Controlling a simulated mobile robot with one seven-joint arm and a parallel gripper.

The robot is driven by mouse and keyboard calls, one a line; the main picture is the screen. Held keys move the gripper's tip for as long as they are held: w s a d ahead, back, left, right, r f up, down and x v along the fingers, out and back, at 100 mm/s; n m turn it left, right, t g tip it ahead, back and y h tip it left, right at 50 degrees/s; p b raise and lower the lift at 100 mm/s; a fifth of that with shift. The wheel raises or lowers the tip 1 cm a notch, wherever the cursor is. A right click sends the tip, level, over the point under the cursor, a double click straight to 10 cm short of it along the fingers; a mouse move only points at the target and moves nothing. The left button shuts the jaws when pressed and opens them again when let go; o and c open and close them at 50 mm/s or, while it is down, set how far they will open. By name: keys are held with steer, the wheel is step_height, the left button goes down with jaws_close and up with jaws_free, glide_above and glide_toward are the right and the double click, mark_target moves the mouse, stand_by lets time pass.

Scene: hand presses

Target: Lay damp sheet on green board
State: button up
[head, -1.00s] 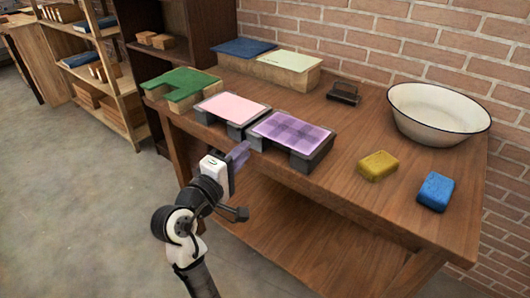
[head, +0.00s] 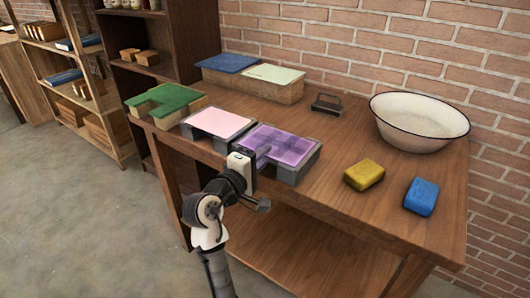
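A green board (head: 165,101) with a notch in its front edge rests on wooden blocks at the table's left end. Beside it, a plain pink sheet (head: 217,121) lies flat on a grey stand. Right of that, a purple sheet (head: 285,140) with darker patches lies on a second grey stand (head: 290,172). The patches may be damp; I cannot be sure. My gripper (head: 262,154) is at the front left edge of the purple sheet, its fingers overlapping that edge in view. Whether they touch or hold the sheet, and their opening, cannot be made out.
A blue board (head: 227,63) and a pale green board (head: 273,73) stand behind. A dark handled tool (head: 327,104), a white basin (head: 420,130), a yellow block (head: 364,174) and a blue block (head: 421,196) are rightward. The tabletop's middle is clear.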

steer(key=shift+w+d, duration=0.15)
steer(key=shift+w, duration=0.05)
jaws_close()
step_height(320, 180, up, 3)
steer(key=p, duration=0.3)
steer(key=shift+r+p, duration=0.15)
steer(key=shift+p, duration=0.25)
steer(key=shift+f, duration=0.2)
